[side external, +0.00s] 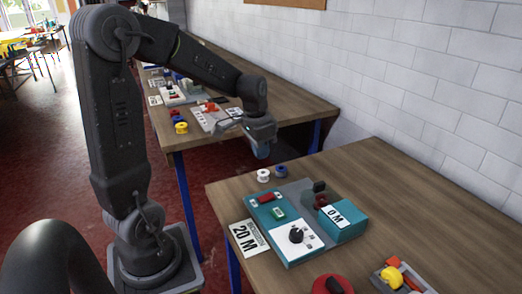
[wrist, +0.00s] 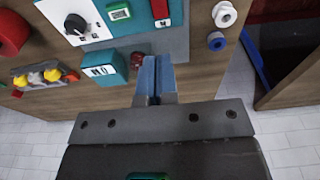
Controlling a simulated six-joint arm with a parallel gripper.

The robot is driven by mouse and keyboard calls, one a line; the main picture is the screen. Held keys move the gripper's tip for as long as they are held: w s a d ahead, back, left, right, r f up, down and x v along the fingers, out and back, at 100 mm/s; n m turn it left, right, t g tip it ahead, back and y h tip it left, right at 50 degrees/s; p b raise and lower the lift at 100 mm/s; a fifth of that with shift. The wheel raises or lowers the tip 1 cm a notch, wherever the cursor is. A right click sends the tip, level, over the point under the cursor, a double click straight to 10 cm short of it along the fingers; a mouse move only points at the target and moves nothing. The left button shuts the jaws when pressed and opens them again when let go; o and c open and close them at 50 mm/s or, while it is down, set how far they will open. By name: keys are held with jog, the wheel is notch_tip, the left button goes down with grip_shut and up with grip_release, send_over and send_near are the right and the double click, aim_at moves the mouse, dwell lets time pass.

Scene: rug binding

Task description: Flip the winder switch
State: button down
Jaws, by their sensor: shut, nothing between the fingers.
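The winder is a teal panel (side external: 268,236) on the near table. It carries a red switch (side external: 266,198), a small green part (side external: 278,213), a black dial (side external: 296,235) on a white plate, and a teal box (side external: 343,224) with a white label. In the wrist view the red switch (wrist: 160,10) is at the top edge, partly cut off, beside the green part (wrist: 119,12). My gripper (side external: 263,153) hangs in the air behind the panel, clear of it. Its blue fingers (wrist: 156,62) are shut and empty, pointing toward the panel in the wrist view.
White (side external: 263,175) and blue (side external: 281,171) spools stand behind the panel. A dark red part (side external: 321,201) sits by the teal box. A "20 M" card (side external: 247,237) lies at the left. A second table (side external: 290,108) holds similar units; a gap separates the tables.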

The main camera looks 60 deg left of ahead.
aim_at(271, 194)
jog(key=shift+w, duration=0.7)
jog(key=f, duration=0.4)
jog(key=w+f, duration=0.1)
jog(key=f, duration=0.9)
jog(key=shift+w, duration=0.35)
jog(key=shift+f, duration=0.3)
jog(key=shift+s, duration=0.1)
